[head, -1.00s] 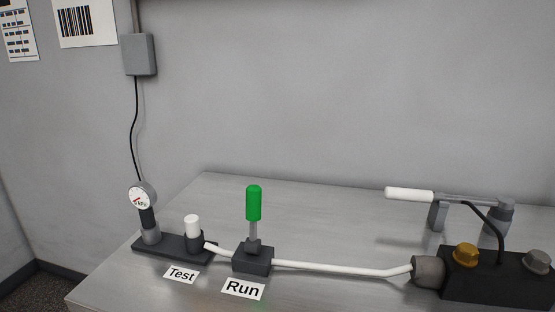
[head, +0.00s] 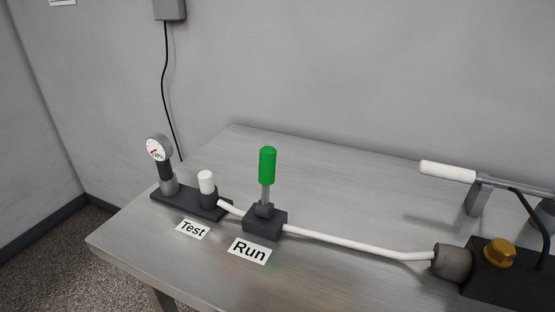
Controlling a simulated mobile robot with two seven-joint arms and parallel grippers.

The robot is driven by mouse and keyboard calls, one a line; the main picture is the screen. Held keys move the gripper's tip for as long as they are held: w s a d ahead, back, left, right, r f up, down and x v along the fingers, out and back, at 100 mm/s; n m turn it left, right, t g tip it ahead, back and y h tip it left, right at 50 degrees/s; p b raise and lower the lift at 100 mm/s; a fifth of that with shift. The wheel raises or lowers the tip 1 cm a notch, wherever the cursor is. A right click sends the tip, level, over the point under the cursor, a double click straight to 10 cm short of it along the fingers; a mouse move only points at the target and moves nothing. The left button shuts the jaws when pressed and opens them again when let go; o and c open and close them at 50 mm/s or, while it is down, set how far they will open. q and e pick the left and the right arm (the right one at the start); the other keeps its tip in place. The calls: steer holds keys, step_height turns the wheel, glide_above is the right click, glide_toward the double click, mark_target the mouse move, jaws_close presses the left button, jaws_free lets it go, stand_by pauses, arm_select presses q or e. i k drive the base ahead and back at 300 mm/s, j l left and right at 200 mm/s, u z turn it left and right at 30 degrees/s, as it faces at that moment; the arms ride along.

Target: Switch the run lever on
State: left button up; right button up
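The run lever has a green handle (head: 267,166) that stands nearly upright on a grey stem. The stem rises from a dark base block (head: 265,224) on the table. A white label reading "Run" (head: 249,251) lies in front of the block. White tubing (head: 345,242) leads from the block to the right. Neither of my grippers shows in the head view.
The metal table (head: 340,175) has a left edge with floor beyond. Left of the lever are a gauge (head: 158,149), a white-capped fitting (head: 207,183) and a "Test" label (head: 192,229). At right are a white-handled lever (head: 447,171) and a dark box with a yellow knob (head: 499,253).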

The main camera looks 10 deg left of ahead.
mark_target(265, 209)
steer(key=j+z, duration=0.15)
steer(key=z, duration=0.7)
steer(key=k+j+z, duration=0.2)
steer(key=z, duration=0.15)
steer(key=k+j+z, duration=0.2)
steer(key=j+z, duration=0.15)
steer(key=k+j+z, duration=0.15)
steer(key=k+j, duration=0.25)
steer(key=k+j+z, duration=0.1)
steer(key=k+j, duration=0.2)
steer(key=k, duration=0.25)
